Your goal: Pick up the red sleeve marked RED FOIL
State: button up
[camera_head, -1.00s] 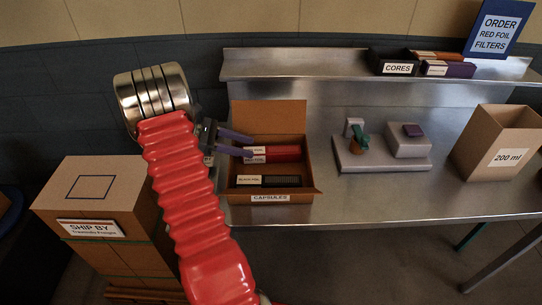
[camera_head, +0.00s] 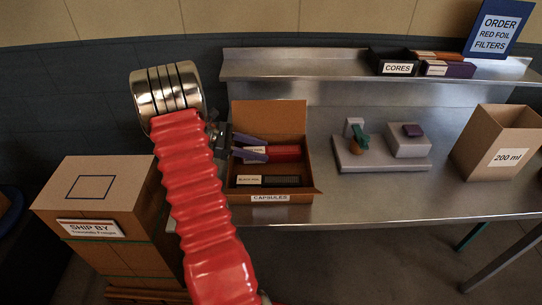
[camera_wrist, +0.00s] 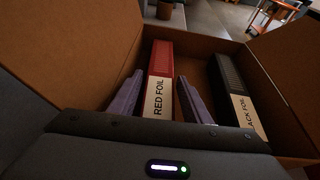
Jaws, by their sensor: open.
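The red sleeve marked RED FOIL (camera_wrist: 161,60) lies in the open cardboard box labelled CAPSULES (camera_head: 270,198). In the head view the red sleeve (camera_head: 287,153) is in the back part of the box, its white label end partly hidden by my gripper. My gripper (camera_wrist: 155,92) is open, with one purple finger on each side of the label end in the wrist view. I cannot tell if the fingers touch the sleeve. In the head view my gripper (camera_head: 257,149) reaches into the box from the left.
A black sleeve marked BLACK FOIL (camera_head: 280,181) lies in front of the red one, apart from it. The box walls and raised lid (camera_head: 268,116) surround the sleeves. A grey fixture (camera_head: 375,163) and a 200 ml box (camera_head: 500,145) stand right on the steel bench.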

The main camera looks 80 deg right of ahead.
jog(key=shift+c, duration=0.4)
jog(key=c, duration=0.8)
jog(key=shift+o, duration=0.2)
notch_tip(320, 180, up, 10)
dwell(0.3)
